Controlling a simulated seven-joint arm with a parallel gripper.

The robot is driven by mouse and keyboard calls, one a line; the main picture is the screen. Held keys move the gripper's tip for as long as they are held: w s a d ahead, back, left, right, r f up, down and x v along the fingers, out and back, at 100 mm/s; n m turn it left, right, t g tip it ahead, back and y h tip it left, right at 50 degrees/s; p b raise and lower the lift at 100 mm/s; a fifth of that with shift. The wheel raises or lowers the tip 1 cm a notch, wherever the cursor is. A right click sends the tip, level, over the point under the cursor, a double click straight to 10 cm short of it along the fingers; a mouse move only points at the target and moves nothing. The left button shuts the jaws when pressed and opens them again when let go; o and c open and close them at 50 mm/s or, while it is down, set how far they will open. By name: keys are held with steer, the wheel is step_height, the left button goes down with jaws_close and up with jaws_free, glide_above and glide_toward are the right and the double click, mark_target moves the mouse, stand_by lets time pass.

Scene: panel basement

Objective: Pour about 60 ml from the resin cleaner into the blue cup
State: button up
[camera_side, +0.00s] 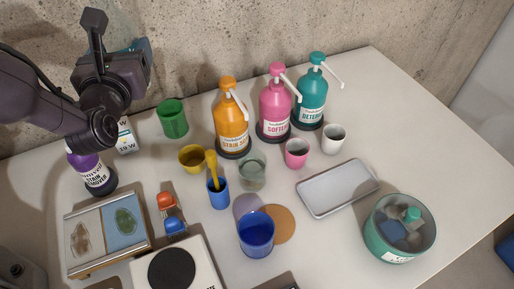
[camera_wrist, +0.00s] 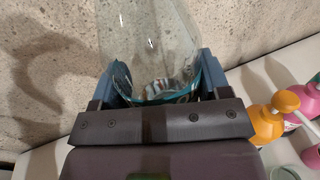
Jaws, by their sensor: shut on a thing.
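My gripper (camera_side: 128,62) is at the upper left of the side view, raised above the table near the concrete wall. In the wrist view the gripper (camera_wrist: 160,82) is shut on a clear glass vessel (camera_wrist: 150,35) with a little teal liquid at its near end. I take this vessel for the resin cleaner; no label on it is readable. In the side view my gripper mostly hides it. A larger see-through blue cup (camera_side: 256,236) stands near the front middle, far from my gripper. A smaller blue cup (camera_side: 218,196) holds a yellow utensil.
Orange (camera_side: 233,125), pink (camera_side: 275,110) and teal (camera_side: 311,95) pump bottles stand at the back. A purple bottle (camera_side: 92,176) stands below my arm. A green cup (camera_side: 172,118), yellow cup (camera_side: 191,158) and clear glass (camera_side: 252,172) stand between. A cork disc (camera_side: 282,224) lies beside the larger blue cup.

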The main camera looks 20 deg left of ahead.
steer(key=s+d+m+g+h, duration=0.2)
steer(key=s+d+m+h, duration=1.1)
steer(key=d+h, duration=0.5)
step_height(320, 180, down, 13)
steer(key=n, duration=0.1)
steer(key=shift+s+a+t, duration=0.3)
steer(key=shift+s, duration=0.15)
steer(key=shift+r+m, duration=0.25)
steer(key=shift+m, duration=0.05)
